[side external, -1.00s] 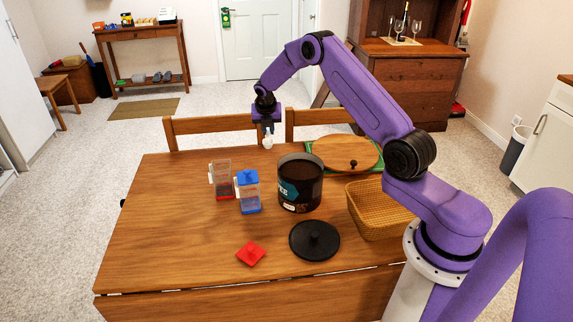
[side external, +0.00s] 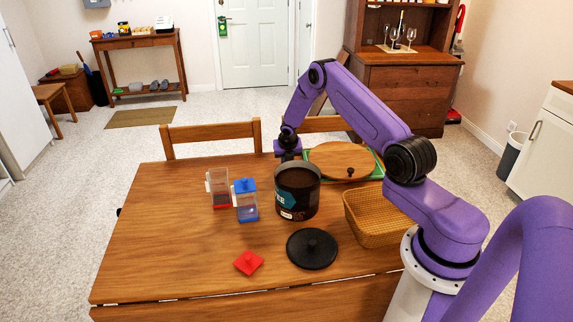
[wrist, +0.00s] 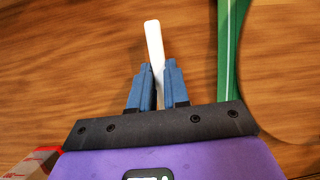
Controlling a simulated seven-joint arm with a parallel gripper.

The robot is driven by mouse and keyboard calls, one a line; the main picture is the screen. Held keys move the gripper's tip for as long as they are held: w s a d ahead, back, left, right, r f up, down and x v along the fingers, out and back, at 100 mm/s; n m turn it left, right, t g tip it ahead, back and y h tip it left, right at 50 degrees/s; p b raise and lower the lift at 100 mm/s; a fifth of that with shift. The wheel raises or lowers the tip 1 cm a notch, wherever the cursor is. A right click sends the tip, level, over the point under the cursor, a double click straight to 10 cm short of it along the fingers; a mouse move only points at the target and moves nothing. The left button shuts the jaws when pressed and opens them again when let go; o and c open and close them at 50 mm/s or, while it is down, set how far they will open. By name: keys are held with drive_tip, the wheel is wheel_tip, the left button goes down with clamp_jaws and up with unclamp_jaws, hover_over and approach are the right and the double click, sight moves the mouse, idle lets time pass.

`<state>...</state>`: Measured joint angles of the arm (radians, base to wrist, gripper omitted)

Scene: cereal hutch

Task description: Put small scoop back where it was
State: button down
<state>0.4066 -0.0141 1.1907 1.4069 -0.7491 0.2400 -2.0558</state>
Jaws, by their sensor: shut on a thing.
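The small scoop (wrist: 153,42) shows in the wrist view as a white handle or strip between the blue fingers of my gripper (wrist: 156,80). My gripper is shut on it, and it points away from the fingers above the wooden table. Its bowl cannot be made out. In the side view my gripper (side external: 288,155) is low behind the large open black canister (side external: 297,196), near the table's far edge; the scoop is hidden there. The canister holds dark contents. Two clear containers stand left of it, one with a red base (side external: 219,190), one with a blue lid (side external: 245,200).
A round wooden lid (side external: 335,158) lies over a green-edged thing right of my gripper. A wicker basket (side external: 372,215), a black round lid (side external: 312,248) and a red lid (side external: 248,262) are on the table. The left of the table is clear. Chairs (side external: 212,133) stand behind.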

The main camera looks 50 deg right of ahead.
drive_tip(key=shift+f, duration=0.75)
drive_tip(key=shift+f, duration=0.1)
drive_tip(key=c, duration=1.1)
unclamp_jaws()
